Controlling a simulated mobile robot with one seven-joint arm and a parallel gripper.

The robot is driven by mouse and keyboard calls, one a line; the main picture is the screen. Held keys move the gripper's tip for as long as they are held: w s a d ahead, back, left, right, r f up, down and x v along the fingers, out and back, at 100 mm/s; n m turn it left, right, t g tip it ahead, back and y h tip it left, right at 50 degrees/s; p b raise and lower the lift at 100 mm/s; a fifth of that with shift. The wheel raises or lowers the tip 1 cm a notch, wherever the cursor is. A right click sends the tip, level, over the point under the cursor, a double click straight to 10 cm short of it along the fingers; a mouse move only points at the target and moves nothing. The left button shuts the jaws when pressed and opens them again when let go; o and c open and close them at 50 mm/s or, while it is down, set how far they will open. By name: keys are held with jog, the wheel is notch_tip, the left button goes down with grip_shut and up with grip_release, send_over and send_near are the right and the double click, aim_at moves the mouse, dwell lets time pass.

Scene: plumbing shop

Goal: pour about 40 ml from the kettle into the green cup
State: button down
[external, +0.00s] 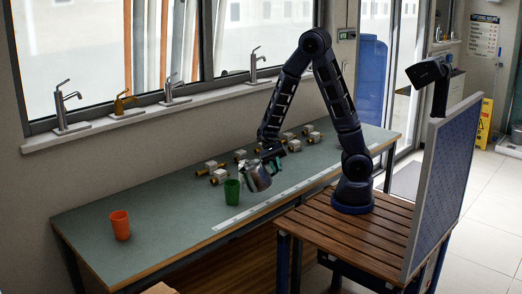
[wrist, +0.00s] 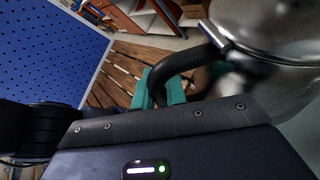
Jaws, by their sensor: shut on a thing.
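The kettle (external: 259,177) is a shiny metal vessel, held above the bench just right of the green cup and tilted in the external view. The green cup (external: 232,191) stands upright on the bench. In the wrist view the kettle's metal body (wrist: 285,75) fills the upper right, and its black handle (wrist: 183,62) runs between the teal fingers of my gripper (wrist: 160,90). My gripper is shut on the handle. The kettle's spout and any liquid cannot be made out. The cup is not seen in the wrist view.
An orange cup (external: 120,225) stands on the left of the green bench (external: 170,215). Several brass and white valve fittings (external: 213,170) lie behind the green cup and to the right. A white strip (external: 290,190) runs along the front. Taps stand on the window sill (external: 120,122).

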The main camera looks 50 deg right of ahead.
jog(key=shift+s+d+f+n+t+y, duration=0.15)
jog(key=shift+d+f+n+y, duration=0.3)
jog(key=shift+f, duration=1.1)
jog(key=shift+s+d+f+n+t+y, duration=0.2)
jog(key=shift+f+n, duration=0.35)
jog(key=shift+f, duration=0.95)
jog(key=shift+s+d+f+n+t+y, duration=0.2)
jog(key=shift+d+f+n, duration=0.25)
jog(key=shift+f, duration=1.1)
